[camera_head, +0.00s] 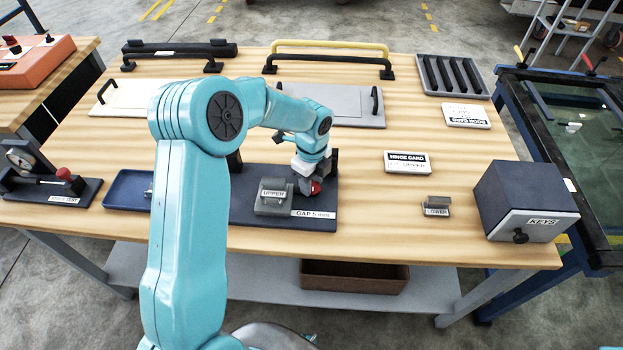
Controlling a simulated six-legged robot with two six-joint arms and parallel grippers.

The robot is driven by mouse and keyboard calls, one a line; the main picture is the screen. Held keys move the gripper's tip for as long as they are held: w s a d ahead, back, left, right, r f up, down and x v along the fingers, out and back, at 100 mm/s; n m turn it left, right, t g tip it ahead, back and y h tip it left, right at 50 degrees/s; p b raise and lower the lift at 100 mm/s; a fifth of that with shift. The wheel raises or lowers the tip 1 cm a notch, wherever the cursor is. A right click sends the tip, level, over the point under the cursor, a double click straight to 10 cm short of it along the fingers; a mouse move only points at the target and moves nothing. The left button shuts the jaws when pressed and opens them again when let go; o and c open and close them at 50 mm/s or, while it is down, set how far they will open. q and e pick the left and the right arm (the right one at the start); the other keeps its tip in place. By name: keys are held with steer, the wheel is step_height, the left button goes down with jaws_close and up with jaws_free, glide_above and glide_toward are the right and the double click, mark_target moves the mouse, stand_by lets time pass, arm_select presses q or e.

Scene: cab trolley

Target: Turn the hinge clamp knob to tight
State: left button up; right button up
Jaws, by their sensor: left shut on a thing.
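The hinge clamp knob (316,188) is a small red knob on a dark fixture base (240,214) labelled "GAP 5 mm". My left gripper (309,182) points down over the right part of this base and is shut on the red knob, which its fingers partly hide. A grey hinge block (268,207) labelled "UPPER" sits on the base just left of the knob. A second small grey hinge piece (437,207) labelled "LOWER" lies apart on the table to the right. My right gripper does not show.
A dark key box (524,201) stands at the right table edge. A card (407,162) lies right of the fixture. A blue tray (125,190) and a gauge fixture (47,186) stand left. Handled bars and panels line the back.

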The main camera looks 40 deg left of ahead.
arm_select(q)
steer(key=shift+m, duration=0.3)
steer(key=o, duration=1.1)
steer(key=shift+c, duration=0.2)
steer(key=shift+r, duration=0.1)
step_height(320, 180, up, 16)
